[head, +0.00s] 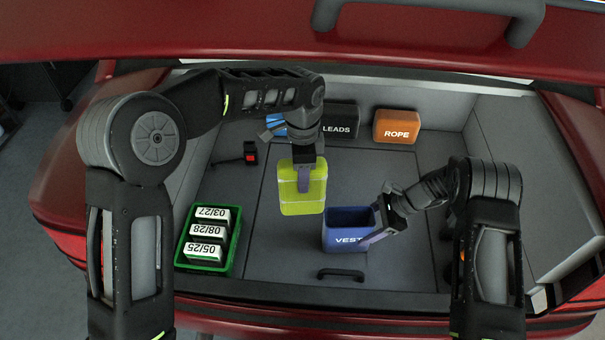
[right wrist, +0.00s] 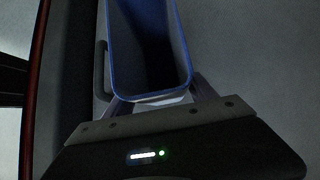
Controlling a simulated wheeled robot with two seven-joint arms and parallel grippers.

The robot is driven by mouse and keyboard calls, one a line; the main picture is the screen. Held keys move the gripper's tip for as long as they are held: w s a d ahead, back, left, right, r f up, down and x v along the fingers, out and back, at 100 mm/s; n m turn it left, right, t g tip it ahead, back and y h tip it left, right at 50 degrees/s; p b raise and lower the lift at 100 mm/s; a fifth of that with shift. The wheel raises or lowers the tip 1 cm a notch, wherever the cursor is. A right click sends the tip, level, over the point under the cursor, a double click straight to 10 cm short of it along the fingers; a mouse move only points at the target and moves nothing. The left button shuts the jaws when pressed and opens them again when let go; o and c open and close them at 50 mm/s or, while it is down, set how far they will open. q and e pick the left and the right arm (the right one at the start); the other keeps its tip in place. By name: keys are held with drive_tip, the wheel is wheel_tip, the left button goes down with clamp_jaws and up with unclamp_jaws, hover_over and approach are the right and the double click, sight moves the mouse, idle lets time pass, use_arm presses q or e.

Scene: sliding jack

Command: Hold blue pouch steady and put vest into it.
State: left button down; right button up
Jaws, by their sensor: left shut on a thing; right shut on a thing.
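The blue pouch (head: 347,240), marked VEST, stands open-topped on the trunk floor, right of centre. My right gripper (head: 376,234) is shut on its right side. In the right wrist view the blue pouch (right wrist: 150,96) shows its open, dark inside, and my right gripper's fingers (right wrist: 155,103) sit at its near end. The yellow-green vest (head: 302,194), a folded block with pale stripes, hangs upright from my left gripper (head: 304,182), which is shut on it. The vest is up and left of the pouch in the head view, apart from it.
A green tray (head: 203,270) with several white labelled boxes stands at the left. An orange ROPE pouch (head: 397,127), a black LEADS pouch (head: 338,133) and a blue item (head: 277,124) stand at the back. A small red-and-black item (head: 249,153) lies at back left. A handle (head: 341,273) is on the front floor.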

use_arm(q)
drive_tip(key=d, duration=1.3)
drive_tip(key=shift+f, duration=0.25)
idle(0.8)
idle(0.5)
drive_tip(key=shift+f, duration=0.1)
drive_tip(key=shift+f, duration=6.5)
drive_tip(key=c, duration=0.7)
unclamp_jaws()
drive_tip(key=shift+f, duration=0.1)
